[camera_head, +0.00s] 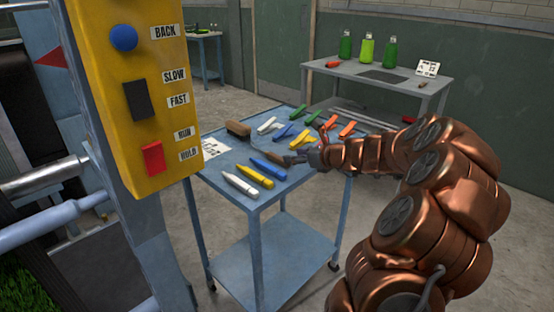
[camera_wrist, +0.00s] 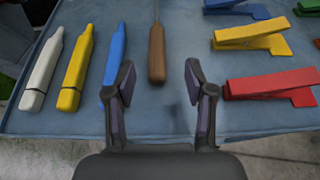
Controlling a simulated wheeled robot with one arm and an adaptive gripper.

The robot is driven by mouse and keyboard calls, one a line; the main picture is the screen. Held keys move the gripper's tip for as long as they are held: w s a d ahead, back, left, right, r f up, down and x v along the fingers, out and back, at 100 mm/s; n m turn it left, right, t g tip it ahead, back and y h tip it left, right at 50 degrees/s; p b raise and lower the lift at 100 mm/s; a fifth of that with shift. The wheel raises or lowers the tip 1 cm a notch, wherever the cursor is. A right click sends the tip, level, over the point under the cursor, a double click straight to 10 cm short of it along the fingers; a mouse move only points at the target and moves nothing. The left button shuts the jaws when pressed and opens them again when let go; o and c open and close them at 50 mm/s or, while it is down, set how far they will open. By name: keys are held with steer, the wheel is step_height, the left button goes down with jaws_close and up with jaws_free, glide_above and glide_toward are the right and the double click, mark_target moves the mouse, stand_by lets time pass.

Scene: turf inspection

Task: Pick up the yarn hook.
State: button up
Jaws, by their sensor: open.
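The yarn hook has a brown wooden handle (camera_wrist: 157,52) and a thin metal shaft running away from it in the wrist view. It lies on the blue cart top; its far tip is out of that view. In the head view, its handle (camera_head: 281,160) is small and partly mixed with my gripper. My gripper (camera_wrist: 159,72) is open and empty. The near end of the handle appears between its fingertips in the wrist view, with no contact visible; the height gap is hard to tell.
A blue marker (camera_wrist: 115,52), a yellow marker (camera_wrist: 76,68) and a white marker (camera_wrist: 43,68) lie left of the hook. A red clip (camera_wrist: 270,84) and a yellow clip (camera_wrist: 250,34) lie right. A brush (camera_head: 238,129) is farther back. A yellow control box (camera_head: 130,90) stands left.

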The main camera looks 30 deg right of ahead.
mark_target(278, 156)
steer(key=shift+a+x, duration=0.15)
steer(key=shift+x, duration=1.75)
steer(key=shift+a+x, duration=0.1)
steer(key=shift+x, duration=1.85)
steer(key=shift+s+f, duration=0.1)
steer(key=shift+c, duration=0.3)
jaws_close()
